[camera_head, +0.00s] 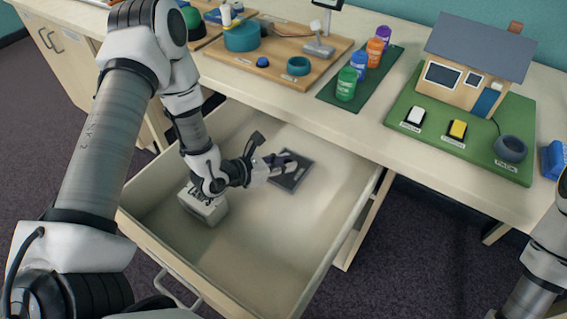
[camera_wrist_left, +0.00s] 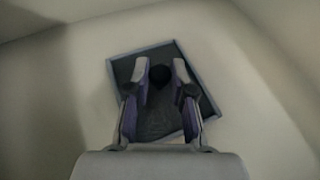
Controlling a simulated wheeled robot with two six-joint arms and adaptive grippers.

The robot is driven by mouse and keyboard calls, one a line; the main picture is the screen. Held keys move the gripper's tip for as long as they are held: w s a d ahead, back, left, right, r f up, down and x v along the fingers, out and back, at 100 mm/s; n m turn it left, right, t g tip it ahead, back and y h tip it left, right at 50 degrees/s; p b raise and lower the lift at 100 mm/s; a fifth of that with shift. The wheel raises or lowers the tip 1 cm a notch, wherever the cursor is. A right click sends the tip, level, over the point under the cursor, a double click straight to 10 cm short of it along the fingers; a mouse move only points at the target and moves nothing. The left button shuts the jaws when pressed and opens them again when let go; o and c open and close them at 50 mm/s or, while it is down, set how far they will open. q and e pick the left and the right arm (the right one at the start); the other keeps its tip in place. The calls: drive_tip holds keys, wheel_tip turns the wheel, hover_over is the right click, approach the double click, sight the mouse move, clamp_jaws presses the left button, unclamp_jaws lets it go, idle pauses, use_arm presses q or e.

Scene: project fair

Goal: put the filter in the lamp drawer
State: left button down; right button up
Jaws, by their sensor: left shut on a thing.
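The filter (camera_head: 290,182) is a flat, dark, framed square. It is inside the open drawer (camera_head: 262,230), toward the back, with its frame also visible in the left wrist view (camera_wrist_left: 160,122). My left gripper (camera_head: 284,162) reaches down into the drawer and is shut on the filter. In the left wrist view its two fingers (camera_wrist_left: 160,78) lie over the filter and hide part of it. I cannot tell whether the filter touches the drawer floor. My right arm shows at the right edge, but its gripper is out of view.
A white labelled box (camera_head: 203,204) sits in the drawer's left part, beside my left forearm. The tabletop above holds a wooden board (camera_head: 290,72), a green mat with several bottles (camera_head: 346,84) and a model house (camera_head: 470,75). The drawer's front and right floor are clear.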

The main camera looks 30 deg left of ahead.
use_arm(q)
drive_tip(key=shift+s+a, duration=0.1)
drive_tip(key=shift+f, duration=0.15)
drive_tip(key=c, duration=1)
unclamp_jaws()
drive_tip(key=shift+r, duration=0.4)
drive_tip(key=p+v, duration=0.3)
drive_tip(key=v, duration=0.8)
drive_tip(key=shift+s, duration=0.1)
drive_tip(key=shift+s+a, duration=0.2)
drive_tip(key=shift+s, duration=0.15)
